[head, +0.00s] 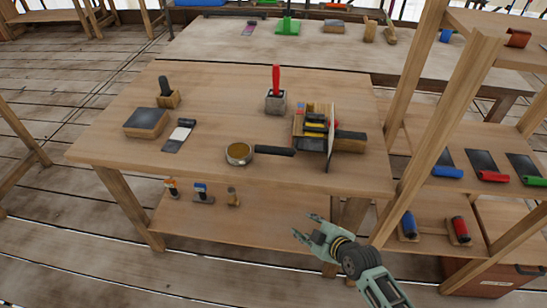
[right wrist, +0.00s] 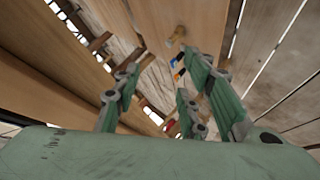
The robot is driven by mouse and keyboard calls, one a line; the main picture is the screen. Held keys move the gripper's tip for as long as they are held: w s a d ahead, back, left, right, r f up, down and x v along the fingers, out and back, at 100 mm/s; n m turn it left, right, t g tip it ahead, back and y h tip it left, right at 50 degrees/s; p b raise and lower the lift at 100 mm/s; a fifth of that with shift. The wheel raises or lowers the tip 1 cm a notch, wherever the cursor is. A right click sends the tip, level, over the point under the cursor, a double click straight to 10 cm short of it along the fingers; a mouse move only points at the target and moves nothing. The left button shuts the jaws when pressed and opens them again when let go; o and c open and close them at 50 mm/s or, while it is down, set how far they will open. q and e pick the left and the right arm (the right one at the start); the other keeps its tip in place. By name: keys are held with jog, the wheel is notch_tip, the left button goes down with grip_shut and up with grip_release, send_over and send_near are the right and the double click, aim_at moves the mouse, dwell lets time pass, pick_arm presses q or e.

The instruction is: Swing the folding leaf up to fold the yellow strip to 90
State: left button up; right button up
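My right gripper (head: 304,227) is open and empty, low in front of the workbench and below its top. Its spread fingers show in the right wrist view (right wrist: 180,85) with nothing between them. On the bench's right part stands a small wooden rack (head: 299,122) with red, yellow and dark pieces. A yellow strip-like piece (head: 315,126) lies among them. A thin grey plate (head: 331,150) stands upright beside it, possibly the folding leaf; I cannot tell its hinge. A dark block (head: 350,135) is right of the plate. My left gripper is not in view.
The workbench (head: 215,88) also holds a round pan (head: 239,153), a red-handled tool (head: 276,80), a dark-topped block (head: 146,122) and a scraper (head: 178,138). A lower shelf (head: 190,222) carries small tools. A wooden rack post (head: 440,130) stands close on the right.

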jog(key=w+a+r+n+t+y+b, duration=0.1)
jog(key=w+a+r+n, duration=0.1)
jog(key=r, duration=0.4)
jog(key=w+a+r+n+t+y, duration=0.1)
jog(key=w+a+r+n, duration=0.15)
jog(key=r, duration=0.45)
jog(key=n+t+y, duration=0.2)
jog(key=n+y, duration=0.1)
jog(key=n, duration=0.2)
send_near(277, 154)
jog(key=shift+m, duration=0.25)
jog(key=x, duration=0.4)
jog(key=shift+w, duration=0.1)
jog(key=shift+w+a+r, duration=0.25)
jog(key=shift+w+a, duration=0.1)
jog(key=shift+w, duration=0.15)
jog(key=shift+h, duration=0.4)
jog(key=x, duration=0.6)
jog(key=shift+w+a+f, duration=0.2)
jog(key=shift+w, duration=0.05)
jog(key=shift+c, duration=0.4)
grip_shut()
